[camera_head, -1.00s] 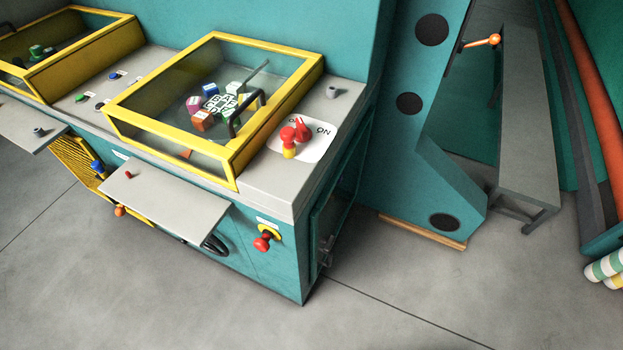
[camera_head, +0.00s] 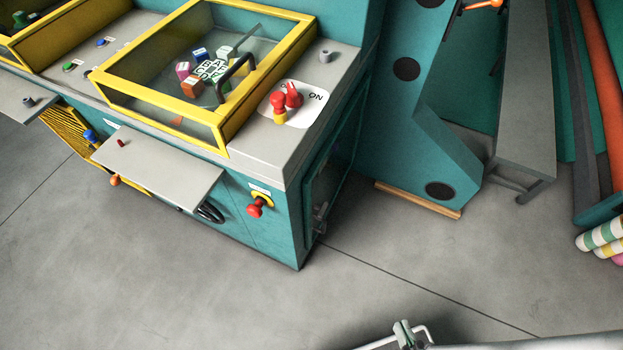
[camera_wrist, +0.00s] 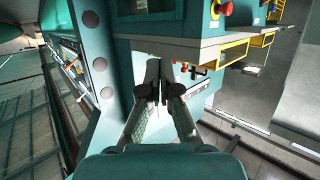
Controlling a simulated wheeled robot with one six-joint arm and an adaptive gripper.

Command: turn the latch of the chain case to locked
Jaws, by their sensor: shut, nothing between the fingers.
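A teal case side with a dark panel (camera_head: 333,165) is at the right end of the machine in the head view. A small grey metal fitting (camera_head: 320,217) sits low on its front edge. It may be the latch, but its position and any marks are too small to read. In the wrist view my gripper (camera_wrist: 159,68) is shut and empty, its two dark fingers close together in front of a teal surface. I cannot make out the latch there; the fingers hide part of the view.
The machine top carries a yellow-framed glass box (camera_head: 205,75) and a red selector (camera_head: 285,97) by an "ON" label. A red knob (camera_head: 255,208) and a grey shelf (camera_head: 160,165) stick out in front. A grey bench (camera_head: 525,90) stands right. Floor in front is clear.

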